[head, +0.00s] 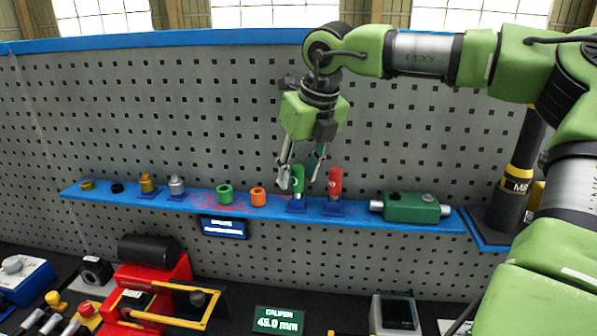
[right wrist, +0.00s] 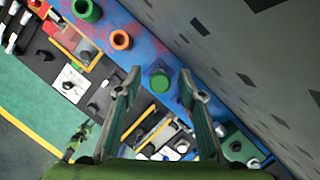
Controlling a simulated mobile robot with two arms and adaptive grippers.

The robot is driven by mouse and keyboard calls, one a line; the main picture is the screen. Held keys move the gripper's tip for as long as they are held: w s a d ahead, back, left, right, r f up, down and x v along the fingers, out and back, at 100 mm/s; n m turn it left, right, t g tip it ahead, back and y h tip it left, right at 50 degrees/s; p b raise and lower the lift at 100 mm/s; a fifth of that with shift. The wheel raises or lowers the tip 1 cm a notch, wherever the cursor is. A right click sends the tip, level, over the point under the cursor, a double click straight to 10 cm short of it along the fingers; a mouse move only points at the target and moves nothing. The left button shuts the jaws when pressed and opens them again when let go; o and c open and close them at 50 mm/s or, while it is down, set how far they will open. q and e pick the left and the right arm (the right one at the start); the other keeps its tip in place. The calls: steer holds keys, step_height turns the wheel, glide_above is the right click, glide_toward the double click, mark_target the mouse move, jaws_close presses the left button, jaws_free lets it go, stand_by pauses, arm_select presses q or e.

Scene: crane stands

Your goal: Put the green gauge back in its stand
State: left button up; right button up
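The green gauge (head: 298,182) stands upright at its blue stand (head: 297,206) on the blue shelf and looks seated in it. My right gripper (head: 303,180) is above the shelf, pointing down, with its fingers around the upper part of the gauge. In the right wrist view, the round green top of the gauge (right wrist: 160,80) lies between the two spread fingertips (right wrist: 160,76), with a gap on each side. The gripper is open. The lower end of the gauge is hidden in the stand. My left gripper cannot be made out.
A red gauge (head: 335,181) stands in a blue stand close to the right. An orange ring (head: 258,196) and a green ring (head: 225,194) are on the left. A green block (head: 411,208) sits farther right. The grey pegboard (head: 150,110) rises close behind the shelf.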

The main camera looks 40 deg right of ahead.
steer(key=shift+p+v, duration=1.2)
steer(key=shift+v, duration=1.3)
steer(key=v, duration=1.2)
